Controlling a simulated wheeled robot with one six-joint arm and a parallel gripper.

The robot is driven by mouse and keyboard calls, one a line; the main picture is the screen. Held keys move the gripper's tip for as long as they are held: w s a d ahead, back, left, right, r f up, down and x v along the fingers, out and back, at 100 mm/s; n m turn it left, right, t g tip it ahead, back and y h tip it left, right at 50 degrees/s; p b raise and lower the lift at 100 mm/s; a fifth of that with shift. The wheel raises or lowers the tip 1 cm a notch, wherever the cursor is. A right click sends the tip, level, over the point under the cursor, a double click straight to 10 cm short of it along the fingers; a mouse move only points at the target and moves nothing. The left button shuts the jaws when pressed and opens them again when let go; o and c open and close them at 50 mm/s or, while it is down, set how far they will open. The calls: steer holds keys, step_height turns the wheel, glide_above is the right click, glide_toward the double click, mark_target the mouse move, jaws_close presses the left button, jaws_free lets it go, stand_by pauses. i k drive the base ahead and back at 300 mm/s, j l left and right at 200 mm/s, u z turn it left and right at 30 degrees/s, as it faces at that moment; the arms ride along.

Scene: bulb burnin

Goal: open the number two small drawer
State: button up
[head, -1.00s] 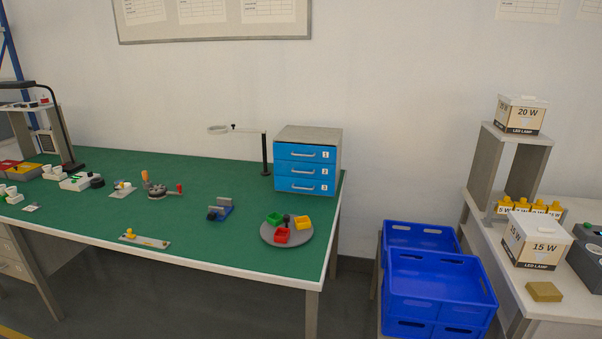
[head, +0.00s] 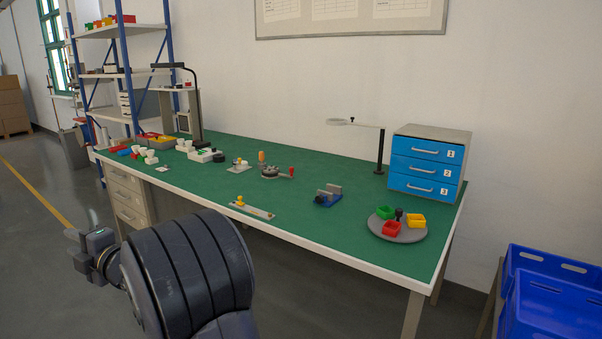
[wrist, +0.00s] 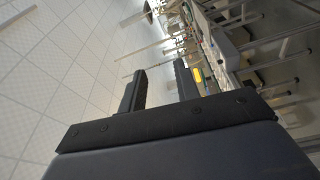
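The small drawer unit (head: 455,136) is a grey box with three blue drawers, at the right back of the green-topped bench. The number two drawer (head: 408,169) is the middle one, with a silver handle and a white label "2" at its right. Its front looks level with drawers one and three, all shut. My gripper (head: 79,241) is at the lower left in the head view, off the bench's front left side and far from the drawers. The wrist view shows its two dark fingers (wrist: 159,78) apart with nothing between them. The drawer unit does not show clearly there.
The bench (head: 310,235) holds a grey round tray (head: 405,236) with small coloured bins in front of the drawers. A blue vise (head: 327,198) and a ring lamp (head: 379,152) stand left of them. Blue crates (head: 540,300) are at the right. Floor is open at the left.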

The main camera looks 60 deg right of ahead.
mark_target(445, 172)
steer(key=z, duration=1.4)
steer(key=i+z, duration=0.1)
steer(key=z, duration=0.3)
steer(key=i+z, duration=0.1)
steer(key=z, duration=0.25)
steer(key=i+z, duration=0.15)
steer(key=z, duration=0.25)
steer(key=i+z, duration=0.1)
steer(key=z, duration=0.3)
steer(key=i+j, duration=0.85)
